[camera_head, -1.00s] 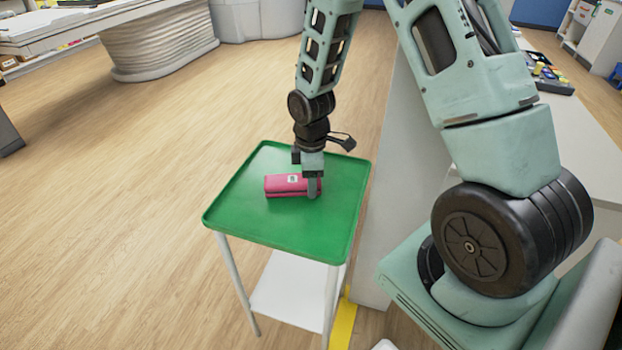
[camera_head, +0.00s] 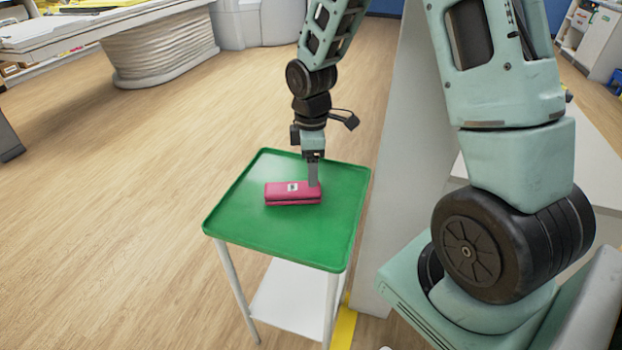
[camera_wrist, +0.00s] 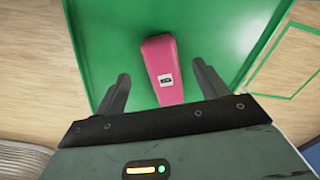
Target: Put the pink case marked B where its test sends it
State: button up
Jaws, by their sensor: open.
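The pink case (camera_head: 285,196) lies on the green top of a small table (camera_head: 290,245). A small white label with a dark mark shows on the case; I cannot read the letter. My gripper (camera_head: 314,184) points down at the right end of the case in the head view. In the wrist view my gripper (camera_wrist: 160,88) is open, one finger on each side of the pink case (camera_wrist: 158,60), with gaps between fingers and case. The near end of the case lies between the fingers.
The green table has a raised rim and a white lower shelf (camera_head: 290,295). A white counter (camera_head: 510,165) stands to the right behind my arm. A white bed-like table (camera_head: 90,30) stands at the back left. A yellow floor line (camera_head: 344,325) runs near the table leg.

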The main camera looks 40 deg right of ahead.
jog(key=s+a+r+m, duration=0.1)
jog(key=s+a+r, duration=0.35)
jog(key=a, duration=0.35)
jog(key=s+a+r, duration=0.4)
jog(key=a+r, duration=0.1)
jog(key=a, duration=0.2)
jog(key=s+a+r+m, duration=0.1)
jog(key=s+a, duration=0.2)
jog(key=s, duration=0.4)
jog(key=s+a+r+m, duration=0.1)
jog(key=s+a, duration=0.3)
jog(key=s, duration=0.2)
jog(key=shift+s+a+m+y, duration=0.25)
jog(key=shift+s+m+y, duration=0.05)
jog(key=shift+s, duration=0.05)
jog(key=shift+r, duration=0.1)
jog(key=shift+r+p, duration=0.65)
jog(key=shift+p, duration=0.05)
